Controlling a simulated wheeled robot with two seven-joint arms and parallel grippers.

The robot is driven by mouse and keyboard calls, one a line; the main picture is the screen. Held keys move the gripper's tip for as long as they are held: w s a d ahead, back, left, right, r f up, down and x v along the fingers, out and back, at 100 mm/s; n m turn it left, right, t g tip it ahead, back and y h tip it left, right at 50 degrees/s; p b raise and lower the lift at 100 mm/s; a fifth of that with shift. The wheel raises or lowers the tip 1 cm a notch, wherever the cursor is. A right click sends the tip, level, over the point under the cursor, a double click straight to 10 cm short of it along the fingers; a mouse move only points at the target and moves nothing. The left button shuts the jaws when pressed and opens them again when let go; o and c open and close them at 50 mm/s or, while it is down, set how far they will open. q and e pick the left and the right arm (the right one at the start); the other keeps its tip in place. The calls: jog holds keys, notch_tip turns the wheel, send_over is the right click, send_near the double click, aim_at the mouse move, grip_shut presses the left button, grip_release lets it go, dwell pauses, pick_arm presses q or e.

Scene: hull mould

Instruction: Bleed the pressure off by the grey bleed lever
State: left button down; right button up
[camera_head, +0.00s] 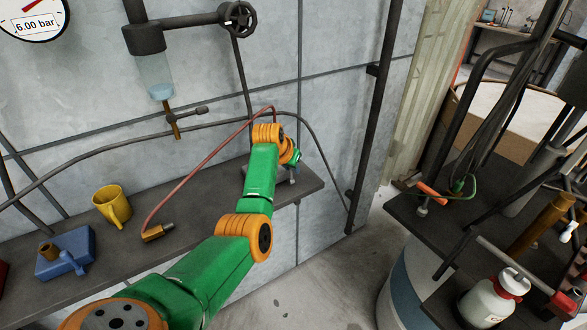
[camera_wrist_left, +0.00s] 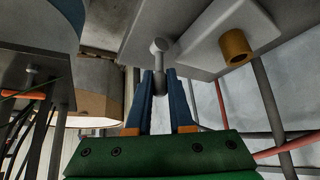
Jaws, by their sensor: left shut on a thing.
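The grey bleed lever (camera_wrist_left: 159,46) with its rounded end shows in the left wrist view, beside a pale grey block with a brass cylinder (camera_wrist_left: 235,46). My left gripper (camera_wrist_left: 159,78) has its blue fingers on either side of the lever and is shut on it. In the head view my left arm reaches to the right end of the shelf; its wrist hides the lever and most of the block (camera_head: 284,176). The gauge (camera_head: 36,20) at the upper left reads 6.00 bar. My right gripper is not in view.
The wall shelf (camera_head: 190,252) carries a yellow mug (camera_head: 113,207), a blue block (camera_head: 67,254) with a brass cylinder, and a brass fitting (camera_head: 157,232) on a thin red hose. A filter bowl (camera_head: 155,75) hangs above. A cluttered dark stand (camera_head: 420,225) is at the right.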

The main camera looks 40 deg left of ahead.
pick_arm(q)
jog(key=shift+a+f, duration=0.15)
jog(key=shift+f, duration=0.2)
jog(key=shift+s, duration=0.1)
jog(key=c, duration=1)
grip_release()
jog(key=shift+o, duration=0.9)
jog(key=shift+w+a, duration=0.15)
jog(key=shift+w, duration=0.1)
jog(key=a+b+v, duration=0.1)
jog(key=b+v, duration=0.1)
jog(key=v, duration=0.5)
jog(key=shift+d, duration=0.4)
